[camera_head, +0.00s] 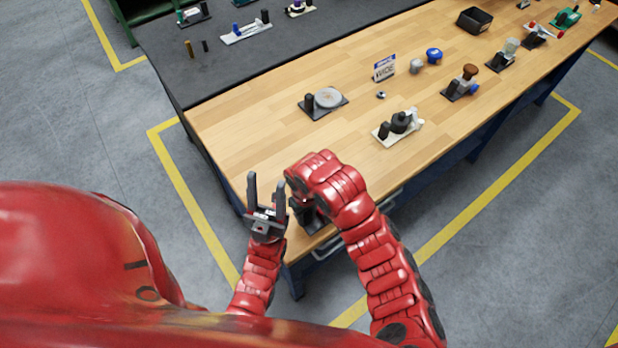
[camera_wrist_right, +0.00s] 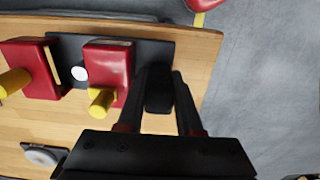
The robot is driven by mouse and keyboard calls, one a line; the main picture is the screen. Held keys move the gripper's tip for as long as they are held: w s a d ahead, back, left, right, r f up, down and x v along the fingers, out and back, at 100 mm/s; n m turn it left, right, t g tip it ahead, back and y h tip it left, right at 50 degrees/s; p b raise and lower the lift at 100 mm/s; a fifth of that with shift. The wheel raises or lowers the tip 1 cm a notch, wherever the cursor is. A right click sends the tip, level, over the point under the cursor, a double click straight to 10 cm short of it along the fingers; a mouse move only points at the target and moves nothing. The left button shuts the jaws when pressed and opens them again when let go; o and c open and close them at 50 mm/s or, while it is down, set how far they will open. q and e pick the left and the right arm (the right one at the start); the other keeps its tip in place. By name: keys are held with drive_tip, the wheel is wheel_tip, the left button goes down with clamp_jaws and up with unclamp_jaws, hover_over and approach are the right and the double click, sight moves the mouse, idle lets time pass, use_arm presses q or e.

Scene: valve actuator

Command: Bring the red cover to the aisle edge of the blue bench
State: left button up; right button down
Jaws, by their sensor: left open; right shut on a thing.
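In the right wrist view, a dark plate (camera_wrist_right: 64,45) carries two red blocks, a left one (camera_wrist_right: 38,68) and a right one (camera_wrist_right: 108,68), each with a yellow peg. This looks like the red cover. A black upright handle (camera_wrist_right: 158,88) stands at its right end, between the fingers of my right gripper (camera_wrist_right: 157,80), which is shut on it. The plate is over the wooden top near the bench's end; I cannot tell whether it touches. In the head view my right arm hides most of it. My left gripper (camera_head: 266,192) is open and empty, left of the right one.
The blue-framed bench (camera_head: 240,130) has a wooden top. On it are a round-disc fixture (camera_head: 327,98), a cream fixture (camera_head: 400,124), a small sign (camera_head: 384,67) and a black bin (camera_head: 474,19). A dark-topped bench (camera_head: 270,48) adjoins behind. Yellow lines (camera_head: 190,200) mark the floor.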

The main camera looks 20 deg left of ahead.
drive_tip(key=w+b, duration=0.1)
drive_tip(key=w+a+f+b, duration=0.1)
drive_tip(key=w, duration=0.1)
drive_tip(key=w+a+b, duration=0.1)
drive_tip(key=w, duration=0.1)
drive_tip(key=shift+w+a+f+b, duration=0.15)
drive_tip(key=shift+w+a+b, duration=0.1)
drive_tip(key=shift+b, duration=0.05)
drive_tip(key=w+b, duration=0.1)
drive_tip(key=b, duration=0.1)
drive_tip(key=w+a+b, duration=0.1)
drive_tip(key=w+b, duration=0.1)
drive_tip(key=w+a+b, duration=0.1)
drive_tip(key=b, duration=0.1)
drive_tip(key=shift+w+f, duration=0.25)
drive_tip(key=shift+w, duration=0.15)
drive_tip(key=shift+w+a+r+b, duration=0.1)
drive_tip(key=shift+w+a+b, duration=0.1)
drive_tip(key=shift+w, duration=0.35)
drive_tip(key=shift+w+a+r+b, duration=0.1)
drive_tip(key=shift+w+a, duration=0.1)
drive_tip(key=shift+w, duration=0.3)
drive_tip(key=shift+f+p, duration=0.25)
drive_tip(key=shift+p, duration=0.25)
drive_tip(key=shift+f+p, duration=0.55)
drive_tip(key=shift+f, duration=0.9)
drive_tip(key=shift+f, duration=0.1)
drive_tip(key=c, duration=0.6)
unclamp_jaws()
